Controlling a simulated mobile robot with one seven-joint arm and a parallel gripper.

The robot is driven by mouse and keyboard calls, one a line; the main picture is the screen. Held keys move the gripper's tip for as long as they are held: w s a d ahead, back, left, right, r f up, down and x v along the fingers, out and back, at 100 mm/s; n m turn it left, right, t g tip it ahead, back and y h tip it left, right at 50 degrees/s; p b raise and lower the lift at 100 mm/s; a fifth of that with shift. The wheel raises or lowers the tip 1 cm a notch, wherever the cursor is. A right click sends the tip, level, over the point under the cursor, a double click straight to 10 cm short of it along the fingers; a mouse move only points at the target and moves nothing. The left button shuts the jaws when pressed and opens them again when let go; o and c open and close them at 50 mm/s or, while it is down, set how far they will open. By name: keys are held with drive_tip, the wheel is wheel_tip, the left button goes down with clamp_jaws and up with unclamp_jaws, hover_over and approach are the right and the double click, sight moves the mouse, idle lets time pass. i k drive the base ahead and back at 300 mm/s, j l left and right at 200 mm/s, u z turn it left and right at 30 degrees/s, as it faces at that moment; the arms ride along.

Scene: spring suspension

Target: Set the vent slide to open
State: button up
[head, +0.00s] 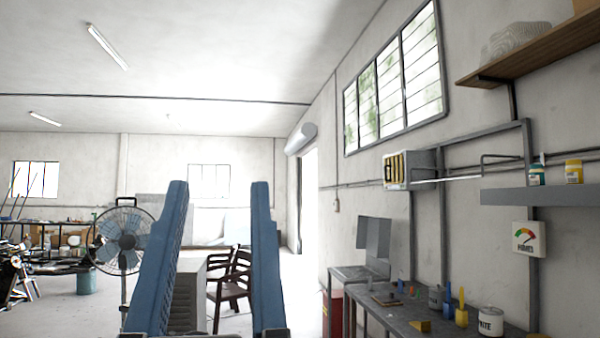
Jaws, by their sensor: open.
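My gripper (219,187) is in the lower middle of the head view, its two blue fingers pointing up and set wide apart. It is open, with nothing visible held between the fingers. A small grey box with a yellow front and dark upright slots (396,169) is mounted on the right wall, to the right of my gripper and apart from it. It looks like the vent, but I cannot make out a slide on it or its setting. A white dial sign (527,239) with a coloured gauge hangs farther right.
A grey workbench (385,312) along the right wall holds cans, bottles and small items. A wall frame with a rail (445,179) and a grey shelf (545,197) are above it. A fan (122,240) and brown chairs (232,280) stand beyond my gripper.

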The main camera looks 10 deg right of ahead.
sight(392, 182)
drive_tip(key=i+z, duration=0.35)
drive_tip(key=i, duration=1)
drive_tip(key=i+l+u, duration=0.15)
drive_tip(key=i, duration=1.4)
drive_tip(key=i+j, duration=0.1)
drive_tip(key=i, duration=1.45)
drive_tip(key=j+z, duration=0.05)
